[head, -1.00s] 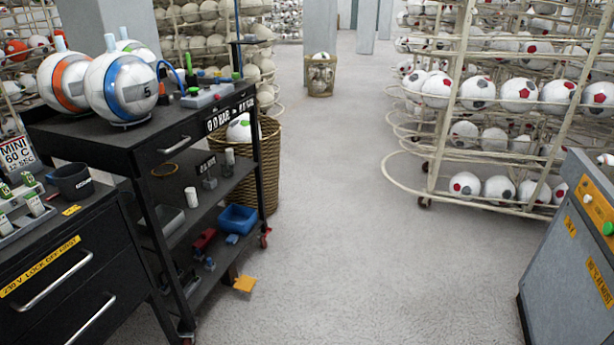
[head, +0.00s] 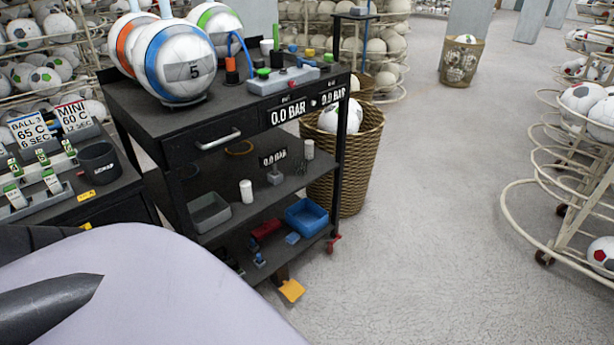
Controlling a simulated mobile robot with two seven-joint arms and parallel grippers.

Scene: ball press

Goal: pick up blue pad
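A small flat blue piece (head: 292,238), which looks like the blue pad, lies on the bottom shelf of the black cart, just in front of a blue bin (head: 306,217). Other small blue parts (head: 258,256) lie to its left on the same shelf, by a red block (head: 266,229). These are too small to make out in detail. A large pale part of my own body fills the lower left and covers the floor in front of the cart's left side.
The black cart (head: 218,142) carries several balls on top. A yellow piece (head: 291,290) lies by its foot. A wicker basket (head: 342,185) stands behind it. The floor (head: 440,220) to the right is clear up to a ball rack (head: 577,170).

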